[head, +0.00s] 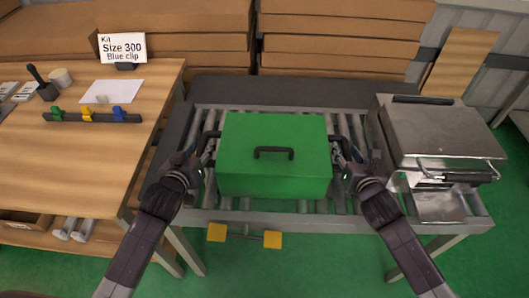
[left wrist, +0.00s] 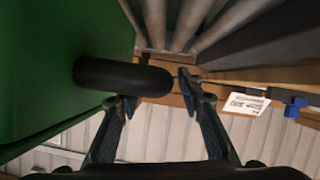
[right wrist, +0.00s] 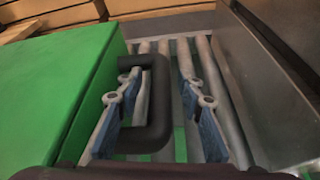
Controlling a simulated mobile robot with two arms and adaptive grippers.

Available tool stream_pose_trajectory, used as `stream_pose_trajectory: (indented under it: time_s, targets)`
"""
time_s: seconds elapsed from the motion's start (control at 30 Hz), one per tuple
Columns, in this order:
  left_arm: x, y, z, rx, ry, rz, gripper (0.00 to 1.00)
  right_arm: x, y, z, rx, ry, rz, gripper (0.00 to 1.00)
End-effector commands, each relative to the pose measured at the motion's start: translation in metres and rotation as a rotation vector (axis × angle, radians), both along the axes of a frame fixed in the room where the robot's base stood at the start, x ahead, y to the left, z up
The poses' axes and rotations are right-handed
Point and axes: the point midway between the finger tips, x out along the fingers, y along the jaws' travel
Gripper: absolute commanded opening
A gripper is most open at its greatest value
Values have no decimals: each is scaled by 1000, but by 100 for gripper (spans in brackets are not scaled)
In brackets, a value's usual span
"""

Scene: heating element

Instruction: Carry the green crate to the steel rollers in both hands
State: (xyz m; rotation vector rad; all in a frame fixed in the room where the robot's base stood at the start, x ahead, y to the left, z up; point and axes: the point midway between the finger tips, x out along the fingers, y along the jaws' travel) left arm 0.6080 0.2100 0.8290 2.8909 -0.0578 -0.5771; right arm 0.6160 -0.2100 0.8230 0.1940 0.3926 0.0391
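The green crate (head: 232,135) is over the steel rollers (head: 344,128) of the conveyor and appears to rest level on them. It has a black handle on its lid and one on each side. My left gripper (head: 205,157) is at the left side handle; in the left wrist view the fingers (left wrist: 157,92) are spread, with the black handle (left wrist: 115,74) by their tips. My right gripper (head: 343,158) is at the right side handle; in the right wrist view its fingers (right wrist: 162,85) are apart, with the handle (right wrist: 158,135) between them. Exact finger contact cannot be told.
A steel press-like machine (head: 440,130) stands close on the right of the rollers. A wooden table (head: 95,160) with colored clips and a sign (head: 122,47) is on the left. Stacked cardboard boxes (head: 335,45) stand behind. A yellow pedal pair (head: 244,236) is below the front edge.

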Motion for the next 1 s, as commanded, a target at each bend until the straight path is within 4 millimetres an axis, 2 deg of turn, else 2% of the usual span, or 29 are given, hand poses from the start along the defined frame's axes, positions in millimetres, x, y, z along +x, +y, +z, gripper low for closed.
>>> stream_pose_trajectory:
  time_s: [0.5, 0.77, 0.87, 1.0]
  targets:
    - [-86, 6, 35, 0, 1, -1, 35, 0, 0, 0, 0, 0, -1, 35]
    - [-102, 8, 42, 0, 0, -1, 35, -2, -1, 1, -1, 0, 0, 35]
    - [-103, 8, 42, 0, 0, -1, 35, -9, -1, 3, -2, 0, 1, 35]
    - [-103, 8, 42, 0, 0, -1, 35, -29, -3, 11, -1, 1, 2, 35]
